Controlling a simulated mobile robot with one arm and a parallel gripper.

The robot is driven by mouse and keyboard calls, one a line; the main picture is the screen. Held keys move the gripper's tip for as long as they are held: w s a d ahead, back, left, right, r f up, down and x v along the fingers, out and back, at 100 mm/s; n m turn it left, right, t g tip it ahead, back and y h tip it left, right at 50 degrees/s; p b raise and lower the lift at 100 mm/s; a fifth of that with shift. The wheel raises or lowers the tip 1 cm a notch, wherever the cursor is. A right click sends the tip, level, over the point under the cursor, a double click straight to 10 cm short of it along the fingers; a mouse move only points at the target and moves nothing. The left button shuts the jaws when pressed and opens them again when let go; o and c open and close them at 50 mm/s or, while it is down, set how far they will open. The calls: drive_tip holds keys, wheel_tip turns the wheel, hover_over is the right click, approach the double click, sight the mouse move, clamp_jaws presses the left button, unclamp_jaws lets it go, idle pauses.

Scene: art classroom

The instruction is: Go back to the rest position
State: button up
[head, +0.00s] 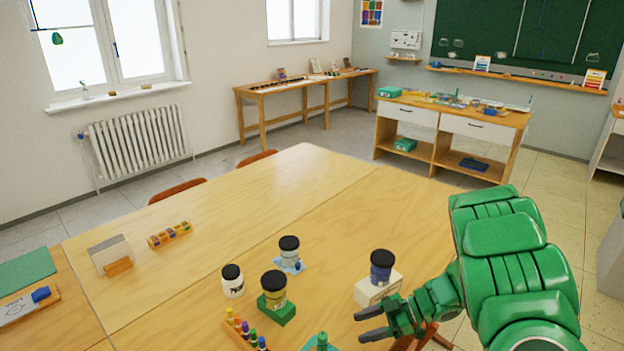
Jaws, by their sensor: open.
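My gripper (375,323), at the end of my green arm, is low over the near right part of the wooden table (300,180). Its two dark fingers point left and stand apart, with nothing visible between them. The fingers look apart from the jar. Whether they touch the block or the table cannot be told.
Left of my gripper stand a yellowish jar (273,291) on a green block, a white jar (232,281) and a pale jar (289,252) on a light blue base. Colored pegs (245,333) stand at the near edge. The table's far middle is clear.

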drive_tip(key=w+d+r+n+t+h, duration=0.1)
drive_tip(key=w+d+r+t+h, duration=0.25)
drive_tip(key=d+h, duration=0.3)
drive_tip(key=w+d+r+n+t+h, duration=0.2)
drive_tip(key=w+d+h, duration=0.3)
drive_tip(key=d, duration=0.2)
drive_tip(key=w+d+r+m+t+h, duration=0.1)
drive_tip(key=d+r+m+t+h, duration=0.15)
drive_tip(key=d+r+m, duration=0.4)
drive_tip(key=w+d+r+m+t+h, duration=0.1)
drive_tip(key=r+m+h, duration=0.2)
drive_tip(key=r, duration=0.7)
drive_tip(key=s+r+m+g+h, duration=0.2)
drive_tip(key=s+r+m, duration=0.4)
drive_tip(key=s+m, duration=0.25)
drive_tip(key=s+a+f+m+g+y, duration=0.1)
drive_tip(key=s+a+g+y, duration=0.1)
drive_tip(key=s+a, duration=0.5)
drive_tip(key=s+a+f+m+g+y, duration=0.1)
drive_tip(key=s+a+g, duration=0.3)
drive_tip(key=s+a, duration=0.4)
drive_tip(key=s+a+f+m+g+y, duration=0.1)
drive_tip(key=s+a, duration=0.7)
drive_tip(key=s, duration=0.9)
drive_tip(key=shift+f+g+y, duration=0.6)
drive_tip(key=shift+g+y, duration=0.2)
drive_tip(key=shift+g, duration=0.1)
